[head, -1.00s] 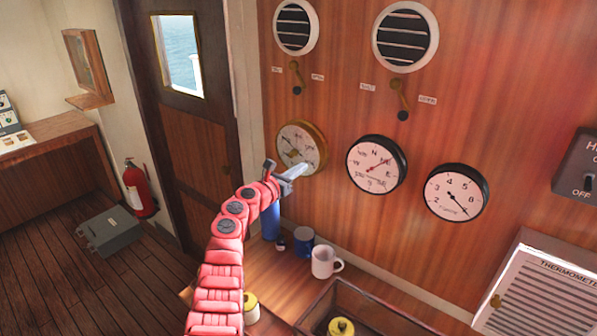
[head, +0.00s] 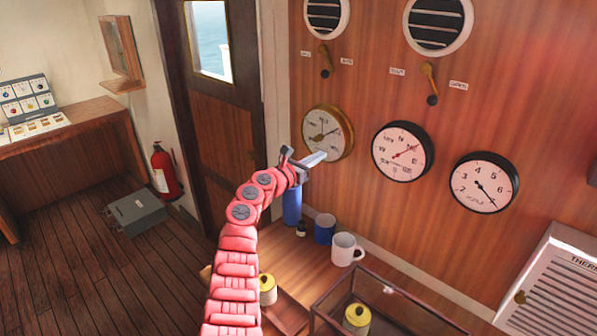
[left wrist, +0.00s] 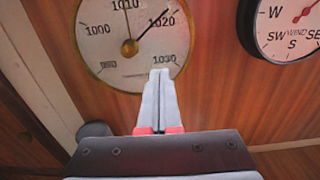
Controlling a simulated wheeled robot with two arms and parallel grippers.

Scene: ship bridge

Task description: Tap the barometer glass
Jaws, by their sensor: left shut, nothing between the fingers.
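The barometer (head: 328,132) is a round brass-rimmed dial with a pale face on the wooden wall, left of two black-rimmed dials. In the left wrist view its face (left wrist: 128,50) shows numbers around 1000 to 1030 and dark needles. My left gripper (head: 322,156) is shut and empty, with its fingertips over the lower part of the dial in the head view. In the left wrist view the closed fingertips (left wrist: 160,74) overlap the lower right of the face, close to the rim. I cannot tell whether they touch the glass. My right gripper is not in view.
A wind dial (head: 402,151) and another black-rimmed dial (head: 484,182) hang to the right. Below stand a blue bottle (head: 292,208), a blue cup (head: 325,229), a white mug (head: 346,249) and a glass-sided case (head: 385,300).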

